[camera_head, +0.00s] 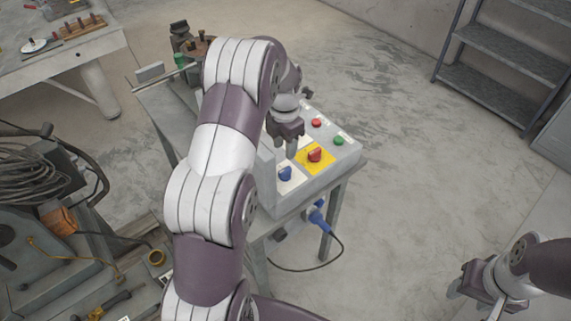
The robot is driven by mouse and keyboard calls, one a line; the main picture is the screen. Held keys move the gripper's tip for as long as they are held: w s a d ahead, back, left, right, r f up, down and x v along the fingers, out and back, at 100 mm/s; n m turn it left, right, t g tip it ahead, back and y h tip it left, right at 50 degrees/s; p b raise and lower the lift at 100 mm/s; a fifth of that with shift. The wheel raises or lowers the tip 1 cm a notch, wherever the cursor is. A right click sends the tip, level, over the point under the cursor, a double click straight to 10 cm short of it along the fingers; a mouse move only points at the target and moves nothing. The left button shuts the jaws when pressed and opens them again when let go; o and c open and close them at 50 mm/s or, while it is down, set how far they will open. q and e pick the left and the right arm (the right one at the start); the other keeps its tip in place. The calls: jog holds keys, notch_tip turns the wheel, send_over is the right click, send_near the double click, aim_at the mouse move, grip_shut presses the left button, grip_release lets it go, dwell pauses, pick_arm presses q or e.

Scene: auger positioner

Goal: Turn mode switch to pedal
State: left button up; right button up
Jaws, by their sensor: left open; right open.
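A grey control box (345,158) stands on a metal stand in the middle of the view. On its top are a blue rotary knob (285,174) on a white plate and a red rotary knob (315,154) on a yellow plate. Labels are too small to read, so I cannot tell which is the mode switch. My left gripper (291,151) points down above the panel, just behind the blue knob and left of the red one. It is open and holds nothing. My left arm hides the box's left part. My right gripper (473,296) is open and empty, low at the right, away from the box.
A red button (316,123) and a green button (339,140) sit at the panel's back right. A blue plug (317,216) with a cable hangs below the box. A workbench (60,58) is back left, shelves (510,60) back right. The floor right of the box is clear.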

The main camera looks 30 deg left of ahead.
aim_at(285, 170)
pick_arm(q)
notch_tip(285, 170, down, 9)
jog(key=shift+f+p, duration=0.15)
jog(key=shift+p, duration=0.65)
grip_shut()
